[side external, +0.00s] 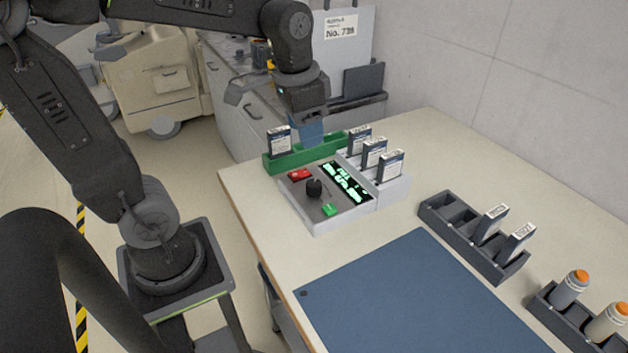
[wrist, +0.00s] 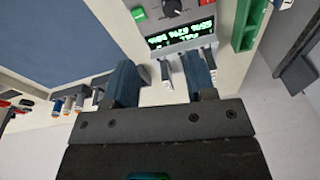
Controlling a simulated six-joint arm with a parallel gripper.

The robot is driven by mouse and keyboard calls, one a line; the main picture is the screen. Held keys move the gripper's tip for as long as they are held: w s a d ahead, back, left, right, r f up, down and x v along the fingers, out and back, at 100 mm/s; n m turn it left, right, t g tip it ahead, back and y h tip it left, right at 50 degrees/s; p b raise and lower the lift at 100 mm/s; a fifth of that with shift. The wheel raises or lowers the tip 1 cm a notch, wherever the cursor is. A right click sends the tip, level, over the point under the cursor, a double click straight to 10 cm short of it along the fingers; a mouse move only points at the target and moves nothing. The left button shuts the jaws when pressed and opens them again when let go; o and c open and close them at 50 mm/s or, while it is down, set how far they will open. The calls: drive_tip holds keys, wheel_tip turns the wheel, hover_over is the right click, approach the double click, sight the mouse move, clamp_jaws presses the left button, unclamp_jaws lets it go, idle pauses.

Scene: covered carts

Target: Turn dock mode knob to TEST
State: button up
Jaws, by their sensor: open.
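The dock (side external: 300,207) is a light grey box on the table with a dark round knob (side external: 314,187) on its sloped panel. The knob also shows at the top edge of the wrist view (wrist: 172,7), partly cut off. Its pointer setting and labels are too small to read. A red button (side external: 300,174), a green button (side external: 329,210) and a lit green-text display (side external: 346,183) surround the knob. My gripper (side external: 308,138) is open, blue-fingered and empty, above the far side of the dock by the green tray. It is apart from the knob. In the wrist view the fingers (wrist: 160,75) are spread.
Several labelled modules (side external: 374,152) stand upright in the dock's back slots, near my fingers. A green tray (side external: 335,141) with one module (side external: 279,142) lies behind. A dark rack (side external: 462,228), orange-capped bottles (side external: 570,289) and a blue mat (side external: 410,300) occupy the right and front.

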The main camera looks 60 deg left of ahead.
sight(314, 183)
drive_tip(key=shift+o, duration=0.7)
drive_tip(key=w+a, duration=0.1)
drive_tip(key=w+a+f+g, duration=0.1)
drive_tip(key=shift+w, duration=0.3)
drive_tip(key=shift+m+g, duration=0.3)
drive_tip(key=f, duration=1.4)
drive_tip(key=shift+w+a+f, duration=0.15)
drive_tip(key=shift+w, duration=0.1)
drive_tip(key=c, duration=0.9)
